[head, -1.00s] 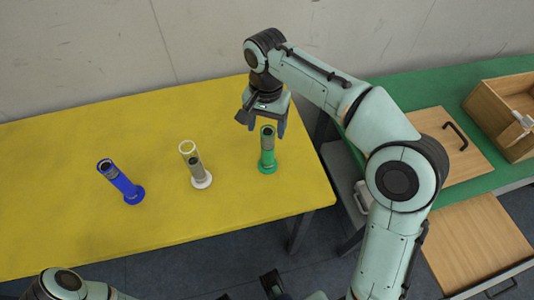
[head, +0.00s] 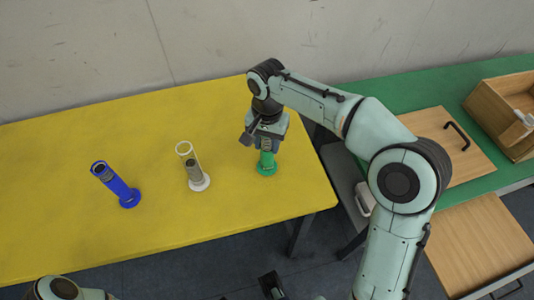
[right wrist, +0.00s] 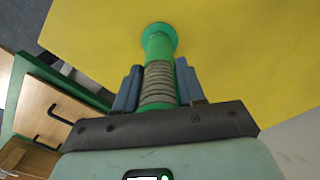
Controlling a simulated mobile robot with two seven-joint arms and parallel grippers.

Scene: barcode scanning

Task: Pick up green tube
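The green tube (head: 266,166) stands upright on its round base near the right end of the yellow table. My right gripper (head: 267,145) is lowered over its upper part from above. In the right wrist view, the two fingers of the right gripper (right wrist: 159,85) stand on either side of the tube's grey ribbed section, with the green tube (right wrist: 160,42) between them. The fingers look open, with very narrow gaps to the tube. The tube's top is hidden by the gripper. My left arm shows at the lower left edge; its gripper cannot be made out clearly.
A white tube (head: 193,168) and a blue tube (head: 116,186) stand to the left on the yellow table (head: 60,160). A green table (head: 415,92) at the right holds a wooden board with a handle (head: 450,140) and a wooden box (head: 505,115).

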